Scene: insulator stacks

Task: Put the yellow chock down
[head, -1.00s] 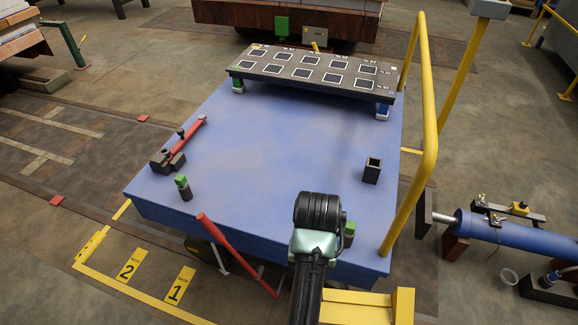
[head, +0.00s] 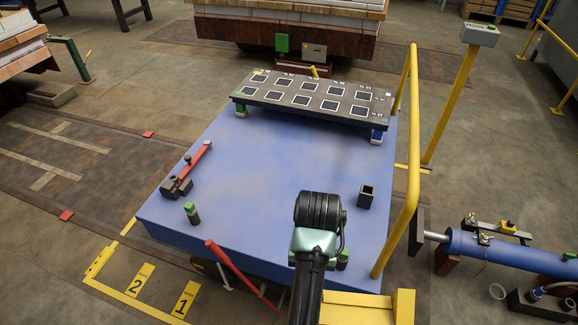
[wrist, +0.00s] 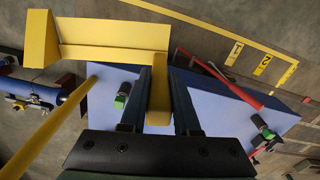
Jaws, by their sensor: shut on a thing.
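My gripper (wrist: 162,85) is shut on the yellow chock (wrist: 159,102), whose yellow body shows between the two dark fingers in the wrist view. The chock is held over or near the blue deck (wrist: 205,90); I cannot tell the gap beneath it. In the head view my own arm stands in front, and the fingers and chock are hidden there. The blue deck (head: 270,185) has a wide clear middle.
A dark rack with square openings (head: 308,102) stands at the deck's far end. A dark square socket (head: 366,197), a red lever clamp (head: 192,165) and a green-topped peg (head: 191,213) are on the deck. A yellow rail (head: 413,160) runs along its right side.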

